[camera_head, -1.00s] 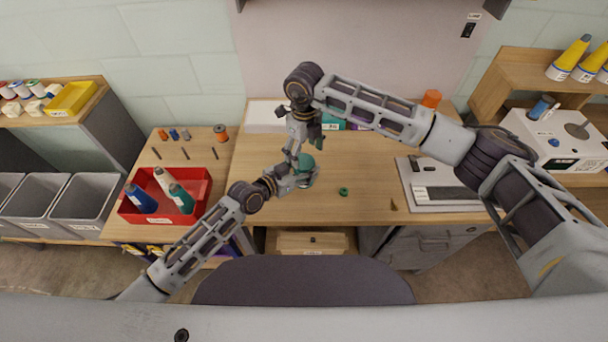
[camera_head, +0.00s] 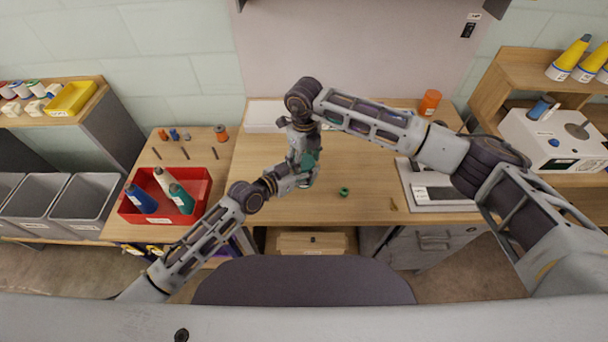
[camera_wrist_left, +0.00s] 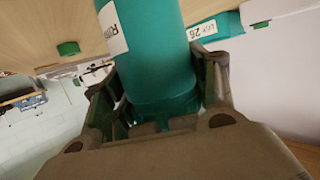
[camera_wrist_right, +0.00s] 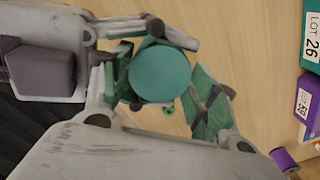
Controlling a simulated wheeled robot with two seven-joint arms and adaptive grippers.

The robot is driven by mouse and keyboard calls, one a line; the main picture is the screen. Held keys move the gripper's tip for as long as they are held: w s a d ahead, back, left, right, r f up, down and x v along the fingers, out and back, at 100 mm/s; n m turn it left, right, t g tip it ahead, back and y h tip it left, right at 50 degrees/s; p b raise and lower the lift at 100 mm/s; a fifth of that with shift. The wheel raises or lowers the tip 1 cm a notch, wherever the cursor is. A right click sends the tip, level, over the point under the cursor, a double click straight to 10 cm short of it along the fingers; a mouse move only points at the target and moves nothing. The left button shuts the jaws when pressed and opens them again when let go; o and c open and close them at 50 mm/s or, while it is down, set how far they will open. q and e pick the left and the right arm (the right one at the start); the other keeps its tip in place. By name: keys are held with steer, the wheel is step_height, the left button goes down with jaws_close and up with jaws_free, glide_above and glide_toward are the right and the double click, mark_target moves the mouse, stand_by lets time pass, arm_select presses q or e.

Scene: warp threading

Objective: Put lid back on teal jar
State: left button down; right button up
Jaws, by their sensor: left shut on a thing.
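The teal jar (camera_wrist_left: 155,50), with a white label, is held between the fingers of my left gripper (camera_wrist_left: 160,105), which is shut on it. In the head view the jar is largely hidden by my two grippers over the desk's left part. The right wrist view shows a flat, round teal top (camera_wrist_right: 160,72); I cannot tell whether it is the separate lid or how it sits. My right gripper (camera_wrist_right: 165,85) is open just above, its green-padded fingers on either side of this top.
A small green ring-like object (camera_head: 344,191) lies on the wooden desk (camera_head: 370,170). Teal and purple boxes (camera_wrist_right: 305,105) stand at the back.

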steer(key=shift+c, duration=1.1)
steer(key=o, duration=1)
steer(key=shift+r, duration=2.25)
steer(key=shift+c, duration=0.3)
steer(key=shift+r, duration=1.8)
steer(key=shift+f, duration=0.15)
